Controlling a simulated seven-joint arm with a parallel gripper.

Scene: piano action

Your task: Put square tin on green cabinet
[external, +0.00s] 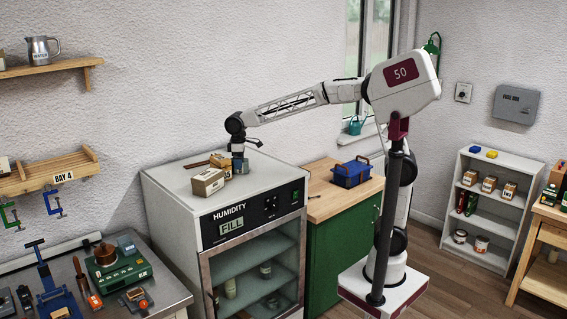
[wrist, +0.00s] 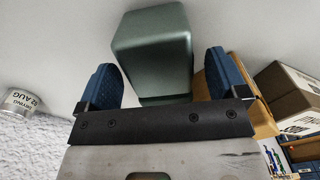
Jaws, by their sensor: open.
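The square tin (wrist: 152,45) is dark grey-green with rounded edges. In the wrist view it stands between and just beyond the blue finger pads of my gripper (wrist: 160,88), which is open; I cannot tell if either pad touches it. In the external view my gripper (external: 239,163) points down at the top of the white humidity cabinet (external: 255,176), and the tin cannot be made out clearly there. The green cabinet (external: 343,240) stands to the right of the humidity cabinet, with a wooden top (external: 318,196).
Cardboard boxes (external: 207,182) sit close left of my gripper; they also show in the wrist view (wrist: 290,95). A round labelled can (wrist: 22,101) is at the wrist view's left.

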